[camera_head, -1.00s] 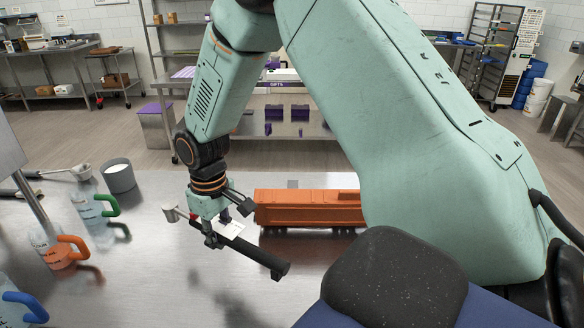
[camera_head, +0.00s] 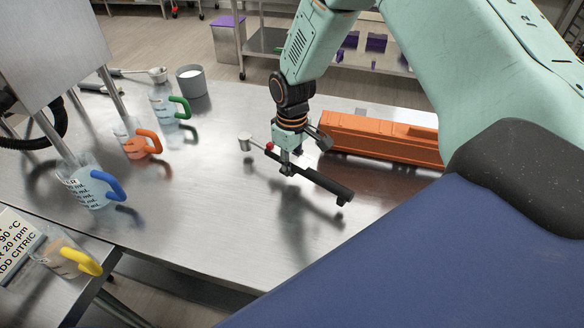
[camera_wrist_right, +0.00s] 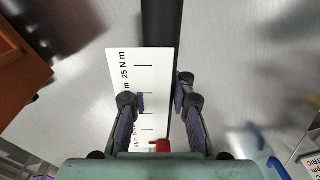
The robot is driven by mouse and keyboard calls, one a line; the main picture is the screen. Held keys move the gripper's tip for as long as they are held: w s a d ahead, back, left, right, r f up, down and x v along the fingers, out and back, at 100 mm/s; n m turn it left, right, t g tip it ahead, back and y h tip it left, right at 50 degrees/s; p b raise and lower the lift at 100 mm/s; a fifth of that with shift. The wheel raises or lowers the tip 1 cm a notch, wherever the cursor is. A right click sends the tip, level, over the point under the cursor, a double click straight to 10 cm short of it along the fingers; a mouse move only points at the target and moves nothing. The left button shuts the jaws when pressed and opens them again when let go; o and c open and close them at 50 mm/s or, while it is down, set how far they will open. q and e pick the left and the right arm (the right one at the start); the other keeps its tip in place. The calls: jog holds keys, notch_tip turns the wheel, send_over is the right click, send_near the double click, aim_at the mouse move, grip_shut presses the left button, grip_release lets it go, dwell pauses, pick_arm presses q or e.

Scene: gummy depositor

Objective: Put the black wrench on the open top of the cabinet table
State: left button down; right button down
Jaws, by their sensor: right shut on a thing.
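The black wrench (camera_head: 328,184) has a long dark handle and a pale metal head at its left end. My right gripper (camera_head: 287,170) is shut on it near the middle and holds it above the steel table; a shadow lies below. In the right wrist view the dark wrench shaft (camera_wrist_right: 161,35) runs up from between the fingers of my right gripper (camera_wrist_right: 158,104), with a white torque scale plate (camera_wrist_right: 143,80) beside it. I cannot tell which surface is the cabinet table's open top. My left gripper is not in view.
An orange ribbed block (camera_head: 380,138) lies right of the wrench on the steel table (camera_head: 200,225). Jugs with green (camera_head: 180,106), orange (camera_head: 150,141) and blue (camera_head: 108,184) handles and a grey cup (camera_head: 191,80) stand left. A yellow-handled jug (camera_head: 80,261) is at the lower left.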

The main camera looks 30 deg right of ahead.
aim_at(291, 159)
jog(key=shift+w+f, duration=0.1)
jog(key=shift+f, duration=0.7)
jog(key=shift+f+b, duration=0.3)
jog(key=c, duration=1.1)
grip_release()
jog(key=shift+c, duration=0.2)
notch_tip(291, 159, up, 13)
jog(key=shift+d+r+p, duration=0.1)
jog(key=shift+d+p, duration=0.05)
jog(key=shift+p, duration=0.2)
